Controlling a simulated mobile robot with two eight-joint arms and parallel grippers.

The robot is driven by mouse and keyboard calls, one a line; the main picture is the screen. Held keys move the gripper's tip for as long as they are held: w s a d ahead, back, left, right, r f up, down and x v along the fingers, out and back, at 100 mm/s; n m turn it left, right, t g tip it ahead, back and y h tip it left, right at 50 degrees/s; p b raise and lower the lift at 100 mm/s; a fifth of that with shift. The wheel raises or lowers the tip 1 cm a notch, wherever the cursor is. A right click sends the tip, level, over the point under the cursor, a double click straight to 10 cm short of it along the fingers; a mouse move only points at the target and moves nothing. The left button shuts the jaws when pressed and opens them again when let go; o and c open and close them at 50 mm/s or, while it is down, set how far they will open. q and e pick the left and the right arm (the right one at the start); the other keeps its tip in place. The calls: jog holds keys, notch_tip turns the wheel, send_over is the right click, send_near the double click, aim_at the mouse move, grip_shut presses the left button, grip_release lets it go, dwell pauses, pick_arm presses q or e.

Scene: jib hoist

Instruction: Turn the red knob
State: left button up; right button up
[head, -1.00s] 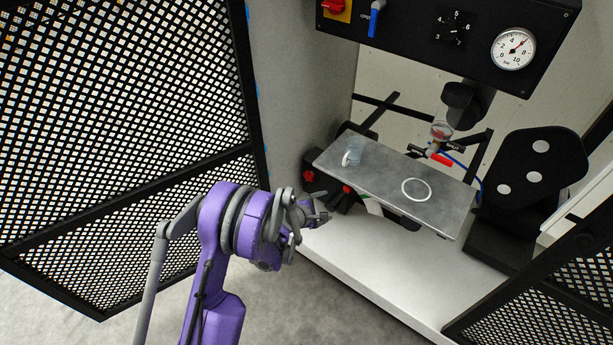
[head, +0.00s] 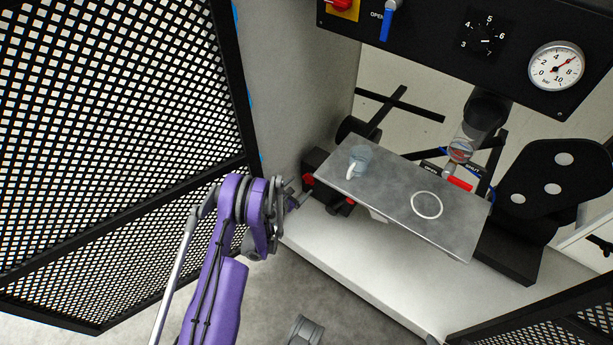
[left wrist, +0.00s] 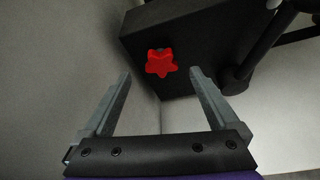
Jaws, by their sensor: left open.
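A red star-shaped knob (left wrist: 160,63) sits on a black box (left wrist: 190,45) in the left wrist view. It shows upper centre, ahead of and between my left gripper's two fingers, apart from them. In the head view the black box (head: 318,162) stands at the left end of the cabinet floor, with a red knob (head: 308,180) on its near side and another red part lower right. My left gripper (head: 298,196) is beside the box, its tips partly hidden by the wrist. In the left wrist view the gripper (left wrist: 160,85) is open and empty. My right gripper is not in view.
A grey shelf (head: 385,208) to the right carries a clear cup (head: 361,158) and a white ring (head: 427,205). A black panel (head: 450,45) with a gauge (head: 556,66) hangs above. A mesh door (head: 110,130) stands open at left. Dark bars lie beside the box.

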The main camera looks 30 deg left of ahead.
aim_at(308, 179)
pick_arm(q)
jog(key=x, duration=0.6)
jog(key=shift+w+b, duration=0.1)
jog(key=shift+b, duration=0.2)
